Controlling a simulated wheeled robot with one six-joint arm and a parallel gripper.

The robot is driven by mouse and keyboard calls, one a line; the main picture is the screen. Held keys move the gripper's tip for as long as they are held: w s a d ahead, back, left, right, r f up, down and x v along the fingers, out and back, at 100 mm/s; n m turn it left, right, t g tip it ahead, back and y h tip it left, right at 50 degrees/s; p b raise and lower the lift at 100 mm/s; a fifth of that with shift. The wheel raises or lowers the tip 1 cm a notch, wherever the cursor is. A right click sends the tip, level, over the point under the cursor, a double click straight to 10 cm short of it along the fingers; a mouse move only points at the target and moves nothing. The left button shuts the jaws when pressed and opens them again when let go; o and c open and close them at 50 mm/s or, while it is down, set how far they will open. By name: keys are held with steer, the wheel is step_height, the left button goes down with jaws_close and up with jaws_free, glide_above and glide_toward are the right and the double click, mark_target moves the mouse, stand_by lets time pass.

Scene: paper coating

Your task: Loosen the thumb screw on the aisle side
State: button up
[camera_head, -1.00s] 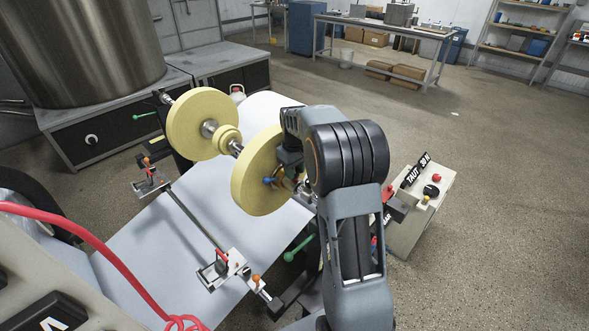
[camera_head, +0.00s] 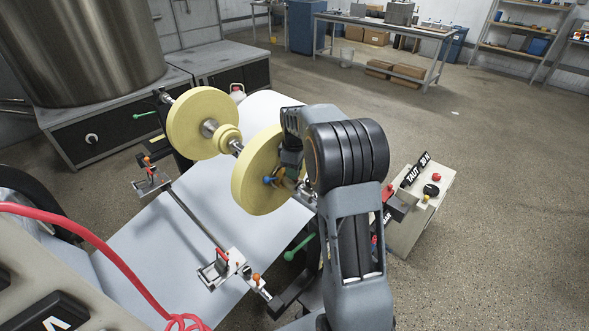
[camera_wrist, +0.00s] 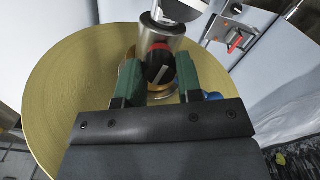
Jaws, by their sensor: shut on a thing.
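The thumb screw (camera_wrist: 157,66) shows in the wrist view as a black knob with a pale stripe and a red band, close to the shaft end. My gripper (camera_wrist: 160,75) has its two green fingers on either side of this knob and is shut on it. Behind it is the aisle-side yellow disc (camera_wrist: 70,80), which also shows in the head view (camera_head: 252,185). In the head view my arm hides most of the knob and the fingertips. A blue knob (camera_head: 269,180) sits on the disc's face and shows beside the right finger in the wrist view (camera_wrist: 213,97).
A second yellow disc (camera_head: 190,125) is farther along the shaft. White paper (camera_head: 150,245) runs below, with a red-handled clamp (camera_head: 221,262) near its edge. A control box (camera_head: 425,205) stands right of my arm. A red hose (camera_head: 95,250) crosses the lower left.

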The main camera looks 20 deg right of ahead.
stand_by(0.3)
steer(key=o, duration=0.9)
step_height(320, 180, up, 14)
steer(key=shift+f, duration=0.1)
stand_by(0.6)
